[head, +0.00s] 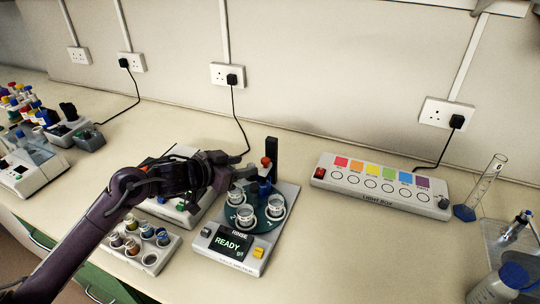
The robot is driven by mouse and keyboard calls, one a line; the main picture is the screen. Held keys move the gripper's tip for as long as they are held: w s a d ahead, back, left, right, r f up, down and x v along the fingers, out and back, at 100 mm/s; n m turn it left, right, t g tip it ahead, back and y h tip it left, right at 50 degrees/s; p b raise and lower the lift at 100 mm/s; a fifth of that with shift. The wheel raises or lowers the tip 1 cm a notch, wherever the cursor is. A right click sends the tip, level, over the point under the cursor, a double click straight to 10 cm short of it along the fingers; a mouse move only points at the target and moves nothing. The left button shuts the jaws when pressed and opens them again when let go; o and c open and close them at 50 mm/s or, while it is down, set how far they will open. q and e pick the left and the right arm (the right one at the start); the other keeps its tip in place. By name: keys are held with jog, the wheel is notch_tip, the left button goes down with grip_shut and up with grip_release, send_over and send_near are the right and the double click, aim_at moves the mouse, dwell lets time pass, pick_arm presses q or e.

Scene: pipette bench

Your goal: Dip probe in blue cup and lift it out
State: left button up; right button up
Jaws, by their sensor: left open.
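My left gripper (240,172) reaches in from the left and hangs over the back of the rinse station (232,257), close to a small red-topped part (266,162). The gripper is open. I cannot tell which part is the probe. The rinse station has a dark round plate (262,221) with several white-rimmed cups, and its screen reads READY. A grey rack (172,250) to the left holds several small cups with coloured contents; one at its right side looks bluish (162,237). My arm hides part of the rack and the device behind it. My right gripper is not in view.
A dark post (271,150) rises behind the rinse station. A light box (382,186) with coloured squares stands to the right, then a measuring cylinder (482,185) and a blue-capped bottle (513,277). Other lab devices crowd the far left.

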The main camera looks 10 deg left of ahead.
aim_at(263, 161)
pick_arm(q)
jog(key=x, duration=0.1)
jog(key=p+x, duration=0.1)
jog(key=x, duration=0.1)
jog(key=shift+w+d+r, duration=0.15)
jog(key=shift+w+d, duration=0.1)
jog(key=x, duration=0.2)
jog(key=shift+w+d, duration=0.1)
jog(key=shift+w, duration=0.1)
jog(key=shift+w+d+f, duration=0.15)
jog(key=shift+f, duration=0.15)
jog(key=c, duration=0.5)
grip_shut()
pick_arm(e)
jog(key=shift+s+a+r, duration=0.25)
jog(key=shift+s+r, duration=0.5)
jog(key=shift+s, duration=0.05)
